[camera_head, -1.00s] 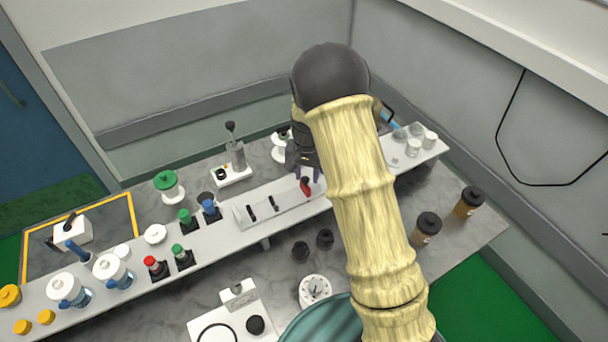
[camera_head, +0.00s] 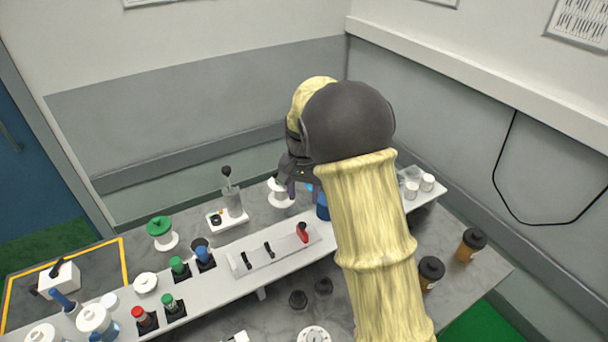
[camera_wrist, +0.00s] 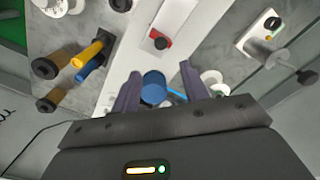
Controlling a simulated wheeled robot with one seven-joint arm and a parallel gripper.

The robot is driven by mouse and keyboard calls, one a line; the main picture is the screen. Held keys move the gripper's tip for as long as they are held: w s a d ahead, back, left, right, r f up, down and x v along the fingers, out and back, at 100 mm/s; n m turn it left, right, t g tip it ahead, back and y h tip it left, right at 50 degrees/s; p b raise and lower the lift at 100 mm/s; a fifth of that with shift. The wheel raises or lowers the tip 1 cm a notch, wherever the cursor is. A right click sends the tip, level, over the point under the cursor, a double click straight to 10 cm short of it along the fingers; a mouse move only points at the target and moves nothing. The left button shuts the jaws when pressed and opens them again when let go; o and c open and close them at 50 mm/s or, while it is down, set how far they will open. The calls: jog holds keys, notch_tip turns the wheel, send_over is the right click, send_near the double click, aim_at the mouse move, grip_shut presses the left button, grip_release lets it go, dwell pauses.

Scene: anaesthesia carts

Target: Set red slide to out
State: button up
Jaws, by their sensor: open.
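The red slide (camera_head: 303,232) is a red knob with a dark top at the right end of a pale slide panel (camera_head: 285,257), beside two black knobs. In the wrist view the red slide (camera_wrist: 160,43) shows near the top, ahead of the fingertips and apart from them. My gripper (camera_head: 302,187) is over the back of the bench, beyond the red slide. In the wrist view its two fingers (camera_wrist: 160,78) are apart, with nothing held. A blue round object (camera_wrist: 153,88) shows between and below them; I cannot tell its height gap.
A white spool (camera_head: 281,193) and a lever stand (camera_head: 232,203) are left of my gripper. White jars (camera_head: 427,182) and dark-capped bottles (camera_head: 471,244) are to the right. Green and blue knobs (camera_head: 205,257) lie left of the panel. A wall closes the back.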

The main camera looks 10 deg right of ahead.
notch_tip(320, 180, up, 7)
jog(key=shift+b, duration=0.4)
jog(key=shift+r, duration=0.1)
jog(key=s+d+f+n+t, duration=0.1)
jog(key=s+d+f, duration=0.1)
jog(key=s, duration=0.5)
jog(key=s+d+f+n, duration=0.2)
jog(key=s+d+f, duration=0.1)
jog(key=s, duration=0.4)
jog(key=s+d+f+n+t, duration=0.1)
jog(key=s+d+f, duration=0.2)
jog(key=s, duration=0.4)
jog(key=shift+s+t, duration=0.3)
